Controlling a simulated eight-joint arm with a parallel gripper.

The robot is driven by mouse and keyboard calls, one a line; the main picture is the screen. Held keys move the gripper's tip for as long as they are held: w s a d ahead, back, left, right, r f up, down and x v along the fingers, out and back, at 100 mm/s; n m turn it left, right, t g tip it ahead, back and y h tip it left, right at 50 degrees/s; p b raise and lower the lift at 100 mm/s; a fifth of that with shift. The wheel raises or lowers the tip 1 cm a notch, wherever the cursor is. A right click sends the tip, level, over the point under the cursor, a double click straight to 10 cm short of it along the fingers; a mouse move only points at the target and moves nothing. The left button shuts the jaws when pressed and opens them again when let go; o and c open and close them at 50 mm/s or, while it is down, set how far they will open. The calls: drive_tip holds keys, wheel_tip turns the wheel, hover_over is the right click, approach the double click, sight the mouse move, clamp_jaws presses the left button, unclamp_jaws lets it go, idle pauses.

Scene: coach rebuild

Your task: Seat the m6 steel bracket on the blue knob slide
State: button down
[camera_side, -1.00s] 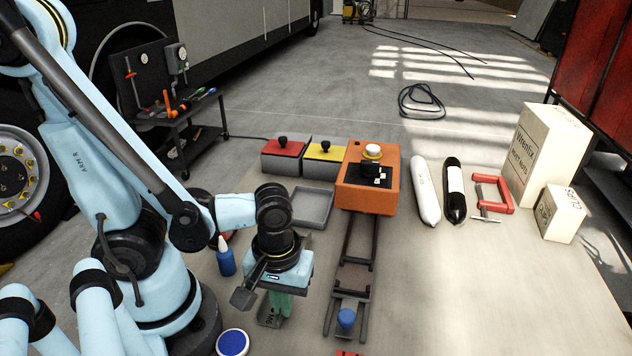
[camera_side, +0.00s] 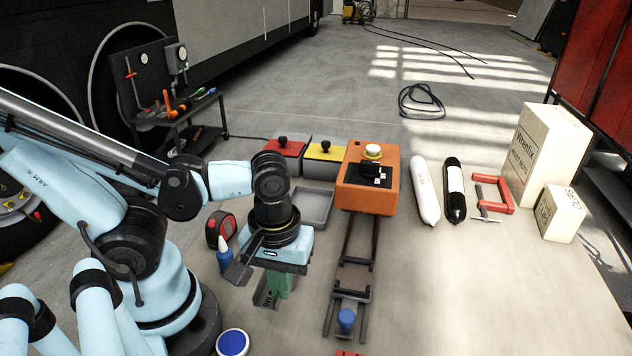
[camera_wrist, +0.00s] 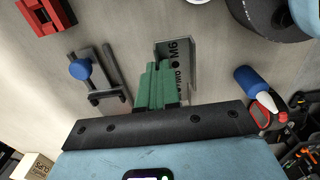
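The steel bracket (camera_side: 262,298), a grey plate marked M6, hangs at my gripper's fingertips in the side view; its marking also shows in the wrist view (camera_wrist: 182,62). My gripper (camera_side: 279,286) has green fingers close together on the bracket, which covers part of their contact. The fingers (camera_wrist: 157,88) point down over the bench. The blue knob slide (camera_side: 353,280) sits on dark rails to the right of my gripper, apart from the bracket. Its blue knob (camera_side: 346,318) is at the near end and also shows left of the fingers in the wrist view (camera_wrist: 80,69).
An orange box (camera_side: 352,198) stands at the rails' far end. A grey tray (camera_side: 328,207) lies behind my gripper.

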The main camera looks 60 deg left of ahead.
drive_tip(key=shift+r, duration=2.35)
hover_over(364, 279)
drive_tip(key=shift+f, duration=2.65)
drive_tip(key=shift+f, duration=1)
drive_tip(key=c, duration=1.3)
unclamp_jaws()
drive_tip(key=shift+o, duration=0.6)
